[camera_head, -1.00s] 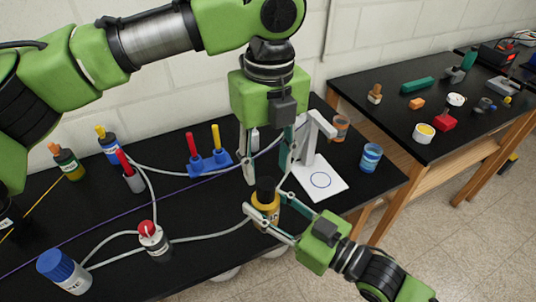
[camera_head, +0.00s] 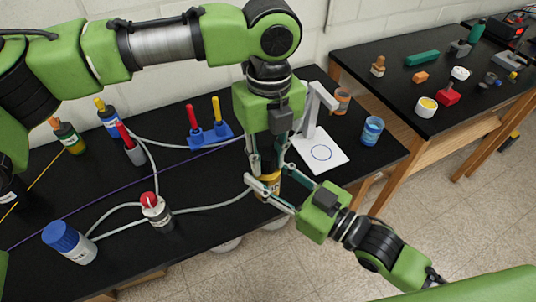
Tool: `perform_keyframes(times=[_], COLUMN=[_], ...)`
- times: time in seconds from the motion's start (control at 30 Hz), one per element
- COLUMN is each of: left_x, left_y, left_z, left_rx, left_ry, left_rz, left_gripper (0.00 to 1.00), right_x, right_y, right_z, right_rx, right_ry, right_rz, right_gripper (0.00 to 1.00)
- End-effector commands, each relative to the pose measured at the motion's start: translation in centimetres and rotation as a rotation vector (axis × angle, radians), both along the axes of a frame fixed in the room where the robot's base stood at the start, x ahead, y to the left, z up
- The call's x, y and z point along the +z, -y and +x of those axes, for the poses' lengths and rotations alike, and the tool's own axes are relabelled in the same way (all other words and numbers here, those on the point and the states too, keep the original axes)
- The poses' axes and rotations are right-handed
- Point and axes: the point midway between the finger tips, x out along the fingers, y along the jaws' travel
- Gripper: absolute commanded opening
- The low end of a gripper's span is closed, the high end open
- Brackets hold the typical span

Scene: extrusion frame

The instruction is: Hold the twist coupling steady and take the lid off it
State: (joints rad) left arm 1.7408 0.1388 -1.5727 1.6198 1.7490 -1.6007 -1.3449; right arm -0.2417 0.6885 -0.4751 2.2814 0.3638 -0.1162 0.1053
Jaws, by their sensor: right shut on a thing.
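The twist coupling has a yellow body (camera_head: 269,182) and a black lid (camera_head: 266,162) on top. It stands near the front edge of the black table. My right gripper (camera_head: 267,191) comes in from the lower right and is shut on the yellow body. My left gripper (camera_head: 266,167) points down from above, with its fingers apart on either side of the lid. The fingers hide part of the lid, and whether they touch it is hard to see.
A white stand (camera_head: 318,150) and a blue jar (camera_head: 371,131) are to the right. A blue rack (camera_head: 209,136) with upright pegs is behind left. A red-topped container (camera_head: 154,211) and a blue-capped jar (camera_head: 69,242) stand at front left. Grey cables cross the table.

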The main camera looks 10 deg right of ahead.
Motion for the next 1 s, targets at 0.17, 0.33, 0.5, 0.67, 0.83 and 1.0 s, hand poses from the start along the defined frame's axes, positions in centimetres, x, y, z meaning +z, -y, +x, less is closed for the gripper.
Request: perform_keyframes(times=[0.17,0.33,0.5,0.67,0.83,1.0], left_x=[0.08,0.03,0.08,0.13,0.17,0.24], left_y=[0.2,0.32,0.39,0.43,0.4,0.39], left_z=[0.04,0.07,0.17,0.29,0.43,0.52], left_rx=[0.007,0.168,0.489,0.798,1.129,1.46], left_ry=[0.002,0.002,0.004,0.007,0.012,0.013], left_rz=[-0.007,-0.009,-0.006,-0.005,-0.002,0.0], left_gripper=[0.0,0.0,0.0,0.0,0.0,0.0], right_x=[0.11,0.12,0.13,0.14,0.14,0.15], right_y=[-0.15,-0.18,-0.22,-0.25,-0.29,-0.32], right_z=[-0.12,-0.15,-0.19,-0.23,-0.27,-0.31], right_rx=[0.003,0.004,0.005,0.006,0.007,0.007], right_ry=[0.002,0.001,0.001,0.001,0.001,0.001], right_rz=[0.003,0.004,0.004,0.005,0.005,0.005], right_gripper=[0.0,0.0,0.0,0.0,0.0,0.0])
